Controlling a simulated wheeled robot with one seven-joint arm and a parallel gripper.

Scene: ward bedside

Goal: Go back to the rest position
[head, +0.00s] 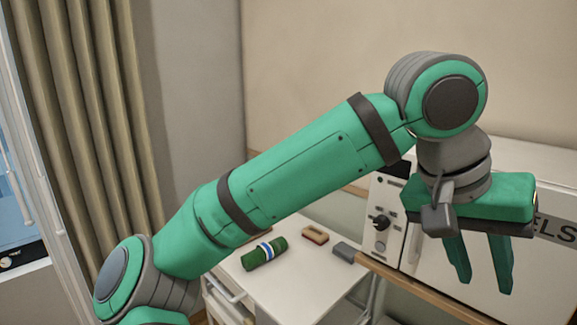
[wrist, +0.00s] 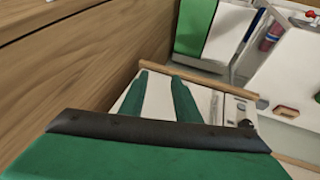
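My gripper (head: 485,284) hangs at the right in the head view, at the end of my raised green arm. Its two green fingers point down and stand apart with nothing between them. The wrist view also shows both fingers (wrist: 159,82) spread and empty. Behind them in the head view is a white cabinet (head: 450,275) with a dark label ending in "ELS", partly hidden by my gripper. I cannot tell the exact gap between the fingers and the cabinet.
A white bedside top (head: 290,285) holds a rolled green cloth with a blue-and-white band (head: 264,254), a brown-and-cream block (head: 315,235) and a grey item (head: 345,251). A control panel with a dark knob (head: 380,222) adjoins the cabinet. Curtains (head: 95,110) hang left.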

